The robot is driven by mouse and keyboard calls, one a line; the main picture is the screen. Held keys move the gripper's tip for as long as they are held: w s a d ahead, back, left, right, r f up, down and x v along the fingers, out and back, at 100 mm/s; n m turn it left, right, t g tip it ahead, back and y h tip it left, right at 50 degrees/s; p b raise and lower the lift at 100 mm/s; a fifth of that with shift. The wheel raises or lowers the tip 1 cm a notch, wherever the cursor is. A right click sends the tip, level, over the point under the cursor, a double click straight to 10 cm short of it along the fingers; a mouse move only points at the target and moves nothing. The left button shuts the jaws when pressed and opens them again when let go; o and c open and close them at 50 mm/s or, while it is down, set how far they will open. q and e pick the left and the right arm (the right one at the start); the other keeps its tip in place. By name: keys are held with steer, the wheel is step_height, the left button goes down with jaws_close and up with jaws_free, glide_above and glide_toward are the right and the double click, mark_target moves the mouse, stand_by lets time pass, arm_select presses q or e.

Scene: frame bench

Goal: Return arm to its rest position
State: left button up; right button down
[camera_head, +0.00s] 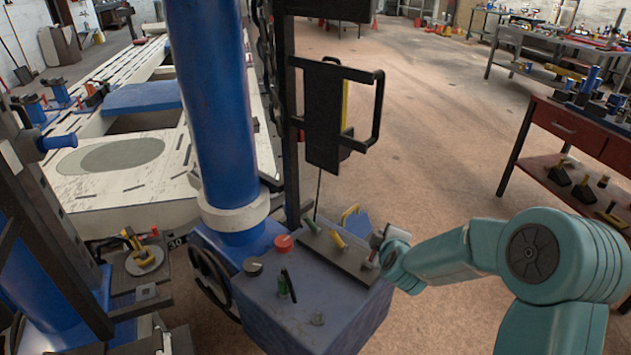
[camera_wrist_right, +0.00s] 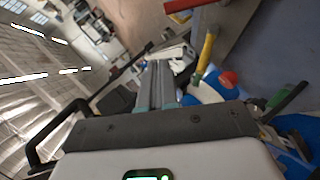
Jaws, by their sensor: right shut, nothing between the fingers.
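My right arm, teal, comes in from the right in the head view. Its gripper (camera_head: 380,241) is beside the right end of the lever plate on a blue control box (camera_head: 325,312). The wrist view shows the right gripper's fingers (camera_wrist_right: 160,84) together, with nothing between them. A yellow-handled lever (camera_head: 338,240) stands close by; it also shows in the wrist view (camera_wrist_right: 206,52), to the right of the fingers. I cannot tell whether the gripper touches the box or any lever. My left gripper is in neither view.
A blue column (camera_head: 215,110) and a black upright with a handled panel (camera_head: 335,115) rise behind. A red workbench (camera_head: 568,128) stands right; open floor (camera_head: 440,130) lies between.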

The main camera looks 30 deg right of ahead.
steer(key=s+a+f+n+g+y+p, duration=0.1)
steer(key=s+a+f+g+y+p, duration=0.15)
steer(key=a+f, duration=0.55)
steer(key=s+a+f+n+g+y+p, duration=0.1)
steer(key=s+a+f+y, duration=0.2)
steer(key=a+f, duration=0.45)
steer(key=s+a+f+m+g+y, duration=0.2)
steer(key=s+a+m, duration=0.4)
steer(key=s, duration=0.4)
steer(key=s+a+f+m+g+y, duration=0.2)
steer(key=s+a+f+m+g, duration=0.2)
steer(key=s+a, duration=0.5)
steer(key=shift+s+m+g+p, duration=0.45)
steer(key=shift+s+m+g, duration=0.15)
steer(key=shift+m, duration=0.5)
